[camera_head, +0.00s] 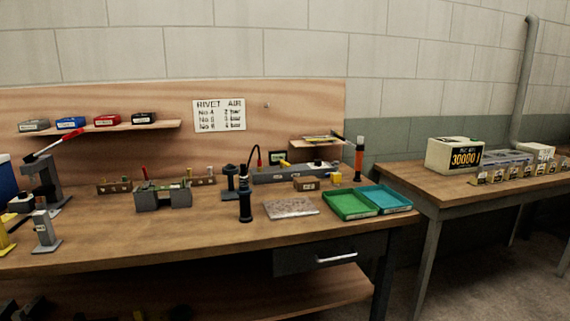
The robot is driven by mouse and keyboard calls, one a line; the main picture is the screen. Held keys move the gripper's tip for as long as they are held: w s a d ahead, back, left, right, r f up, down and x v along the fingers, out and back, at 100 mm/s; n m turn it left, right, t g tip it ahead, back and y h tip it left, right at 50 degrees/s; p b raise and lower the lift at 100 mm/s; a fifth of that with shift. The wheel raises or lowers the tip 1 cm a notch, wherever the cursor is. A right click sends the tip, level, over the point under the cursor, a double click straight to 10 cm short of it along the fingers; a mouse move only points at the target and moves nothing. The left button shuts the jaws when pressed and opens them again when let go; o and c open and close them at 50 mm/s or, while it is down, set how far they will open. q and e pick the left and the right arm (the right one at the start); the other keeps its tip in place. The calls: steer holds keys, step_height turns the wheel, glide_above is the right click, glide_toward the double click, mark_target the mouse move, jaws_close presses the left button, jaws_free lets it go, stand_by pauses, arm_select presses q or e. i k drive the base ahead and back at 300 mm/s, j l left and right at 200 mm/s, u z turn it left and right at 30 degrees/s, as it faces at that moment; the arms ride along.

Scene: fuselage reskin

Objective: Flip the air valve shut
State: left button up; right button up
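I cannot single out the air valve with certainty. A long grey block (295,173) with small fittings lies at the back of the wooden workbench (190,235). A dark curved hose with a red end (258,158) rises near its left end. A small dark gauge-like box (277,157) with a greenish face stands behind the block. The position of any valve lever is too small to tell. A black cylindrical tool (245,207) stands upright in front. Neither of my grippers is in view.
A "RIVET AIR" sign (219,115) hangs on the back board. Green (349,205) and teal (385,198) trays lie at the bench's right end. A red-handled press (43,180) stands left. A second table (470,196) stands right. The front middle of the bench is clear.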

mark_target(283, 163)
steer(key=i+l, duration=0.85)
steer(key=i, duration=0.15)
steer(key=i+l, duration=0.9)
steer(key=i+j+u, duration=0.05)
steer(key=i, duration=0.05)
